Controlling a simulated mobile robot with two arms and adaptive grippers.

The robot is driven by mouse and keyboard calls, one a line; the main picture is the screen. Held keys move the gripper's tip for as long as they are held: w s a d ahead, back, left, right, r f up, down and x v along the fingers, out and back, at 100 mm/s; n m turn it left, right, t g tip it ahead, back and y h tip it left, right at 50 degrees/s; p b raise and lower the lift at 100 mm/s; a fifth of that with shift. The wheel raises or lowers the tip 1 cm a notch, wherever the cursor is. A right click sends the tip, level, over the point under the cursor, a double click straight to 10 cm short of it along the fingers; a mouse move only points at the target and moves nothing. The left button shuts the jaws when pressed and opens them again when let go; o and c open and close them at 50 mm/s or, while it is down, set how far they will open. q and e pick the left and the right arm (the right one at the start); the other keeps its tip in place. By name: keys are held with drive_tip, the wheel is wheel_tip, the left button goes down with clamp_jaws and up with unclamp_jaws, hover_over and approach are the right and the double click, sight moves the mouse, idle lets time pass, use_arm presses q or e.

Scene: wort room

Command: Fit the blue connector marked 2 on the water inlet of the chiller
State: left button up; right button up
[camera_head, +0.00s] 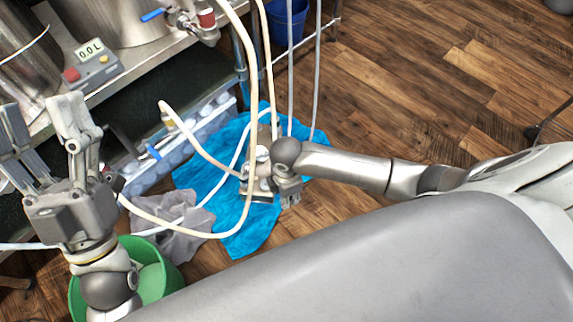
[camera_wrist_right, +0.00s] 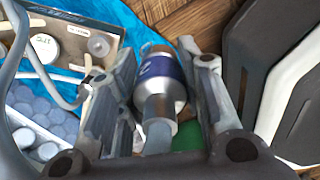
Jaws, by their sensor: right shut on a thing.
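In the right wrist view my right gripper (camera_wrist_right: 157,50) is shut on a silver connector with a blue band (camera_wrist_right: 158,68). A light mark shows on the band, partly hidden by a finger. A grey panel (camera_wrist_right: 72,62), seemingly the chiller's, lies to its left. It bears a white round fitting (camera_wrist_right: 45,46) lettered OUT and a second round port (camera_wrist_right: 99,43) with a small, unreadable label. The connector is apart from this port. In the head view my right gripper (camera_head: 270,190) hides the connector. My left gripper (camera_head: 40,105) is open and empty at the left.
Pale hoses (camera_head: 243,60) loop around my right gripper. A blue cloth (camera_head: 235,225), a grey rag (camera_head: 172,213) and a green bucket (camera_head: 150,262) are on the floor. A bench (camera_head: 110,68) with steel vessels stands upper left.

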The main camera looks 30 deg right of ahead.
drive_tip(key=shift+r+p, duration=0.4)
use_arm(q)
drive_tip(key=w+f+g+y, duration=0.1)
drive_tip(key=w+f+g, duration=0.3)
drive_tip(key=f, duration=0.1)
drive_tip(key=shift+w+d+y+p, duration=0.25)
drive_tip(key=shift+w+y+p, duration=0.05)
use_arm(e)
drive_tip(key=shift+r, duration=0.2)
